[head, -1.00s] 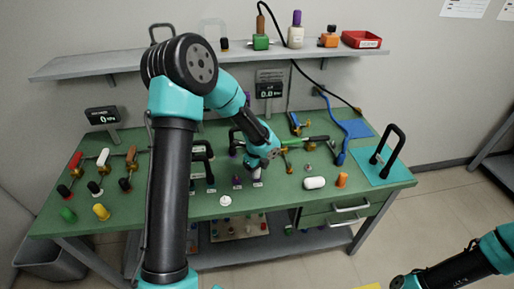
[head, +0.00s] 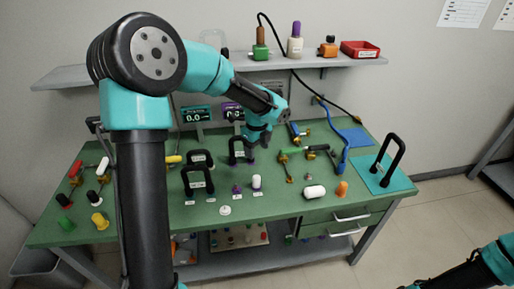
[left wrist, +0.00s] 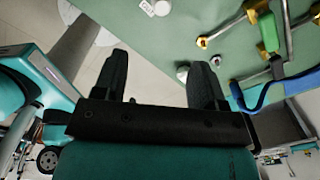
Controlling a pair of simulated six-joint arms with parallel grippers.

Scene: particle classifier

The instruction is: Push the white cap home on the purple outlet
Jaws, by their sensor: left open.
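The white cap (head: 256,182) stands upright on the green bench, over an outlet in the labelled front row. Purple shows near its foot, but I cannot tell how far down it sits. A similar dark purple outlet (head: 237,189) is just left of it. My left gripper (head: 252,155) is above and behind the cap, apart from it. In the left wrist view its two dark fingers (left wrist: 160,80) are spread with nothing between them. My right arm shows only at the lower right edge of the head view; its gripper is out of view.
Black handles (head: 198,183) stand left of the outlets. A round white lid (head: 225,210) lies in front, and a white cylinder (head: 315,192) and an orange cap (head: 342,188) are to the right. Brass valves and a blue hose (head: 342,145) fill the back right.

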